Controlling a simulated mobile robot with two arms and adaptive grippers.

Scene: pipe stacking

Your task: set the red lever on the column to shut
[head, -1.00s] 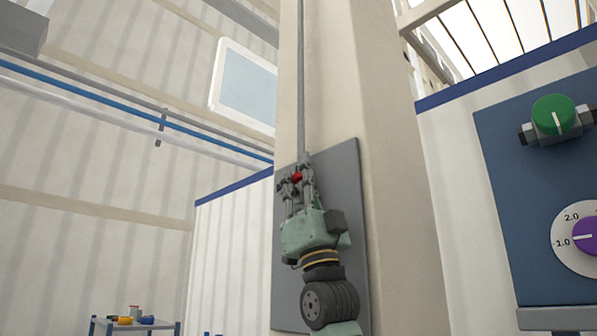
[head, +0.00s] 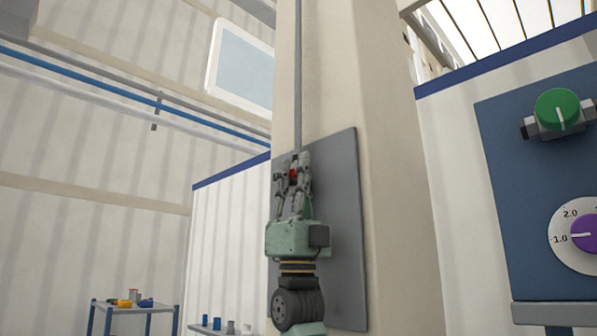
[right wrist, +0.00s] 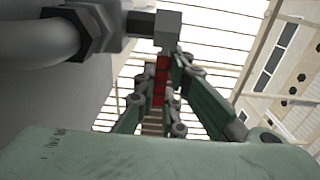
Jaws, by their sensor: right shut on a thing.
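The red lever (right wrist: 161,80) shows in the right wrist view as a red bar below a grey metal valve body (right wrist: 168,28). In the head view only a small red patch of the lever (head: 293,174) shows between my fingers. My right gripper (head: 294,168) is in front of the grey plate on the beige column (head: 365,80), fingers pointing up. In the right wrist view its fingers (right wrist: 164,88) are on either side of the lever and shut on it. The fingers and green gripper body hide part of the lever. My left gripper is not in view.
A grey plate (head: 343,230) backs the lever, and a thin pipe (head: 298,70) runs up the column from it. At the right a blue panel (head: 510,200) carries a green knob (head: 557,108) and a purple dial (head: 584,234). A small table (head: 130,307) stands lower left.

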